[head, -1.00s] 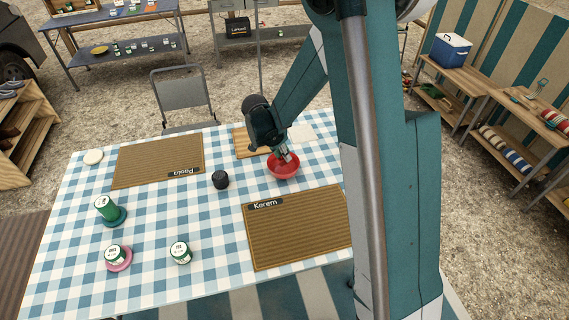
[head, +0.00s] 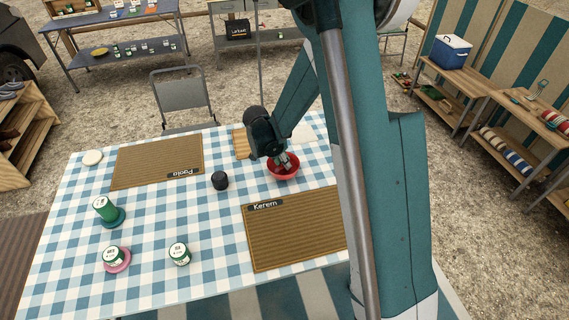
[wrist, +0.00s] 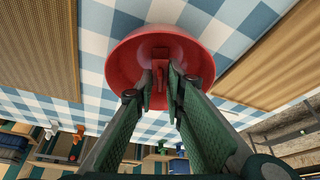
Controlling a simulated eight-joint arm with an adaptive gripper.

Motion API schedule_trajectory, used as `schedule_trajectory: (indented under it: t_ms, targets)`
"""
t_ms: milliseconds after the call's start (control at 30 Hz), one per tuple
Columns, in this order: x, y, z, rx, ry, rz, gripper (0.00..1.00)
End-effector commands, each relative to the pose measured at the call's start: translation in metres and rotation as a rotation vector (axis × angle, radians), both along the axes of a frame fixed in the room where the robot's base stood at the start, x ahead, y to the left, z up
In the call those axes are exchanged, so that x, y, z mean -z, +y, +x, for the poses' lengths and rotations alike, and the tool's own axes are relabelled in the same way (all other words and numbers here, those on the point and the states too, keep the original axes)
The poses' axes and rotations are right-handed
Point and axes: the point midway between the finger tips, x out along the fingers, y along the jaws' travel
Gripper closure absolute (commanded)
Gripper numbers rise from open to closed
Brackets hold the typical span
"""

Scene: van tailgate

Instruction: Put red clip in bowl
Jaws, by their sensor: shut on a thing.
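The red bowl (head: 284,175) stands on the checked table, just behind the Kerem mat. It also shows in the wrist view (wrist: 125,62). My gripper (head: 286,163) reaches down into the bowl, with its fingertips inside the rim. In the wrist view my gripper (wrist: 160,84) has its two green fingers closed on the red clip (wrist: 159,70), low over the inside of the bowl. The clip is the same red as the bowl, and I cannot tell whether it touches the bottom. In the head view the clip is not clear.
A black round object (head: 220,180) stands left of the bowl. A wooden board (head: 241,144) lies behind, partly hidden by my arm. The Kerem mat (head: 295,230) is in front and the Paola mat (head: 155,160) at left, both empty.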

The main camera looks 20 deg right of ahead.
Motion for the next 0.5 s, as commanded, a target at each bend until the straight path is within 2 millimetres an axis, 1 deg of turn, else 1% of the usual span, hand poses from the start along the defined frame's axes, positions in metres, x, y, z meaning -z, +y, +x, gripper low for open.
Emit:
schedule_trajectory:
  t_ms: [300, 333, 400, 433, 500]
  targets:
    - [0.0036, 0.0000, -0.0002, 0.000, 0.000, 0.000, 0.94]
    - [0.0031, 0.0000, -0.0001, 0.000, 0.000, 0.000, 0.84]
    - [0.0026, 0.0000, -0.0001, 0.000, 0.000, 0.000, 0.75]
    - [0.0026, -0.0001, -0.0002, 0.000, 0.000, 0.000, 0.72]
    - [0.0025, 0.0000, -0.0002, 0.000, 0.000, 0.000, 0.72]
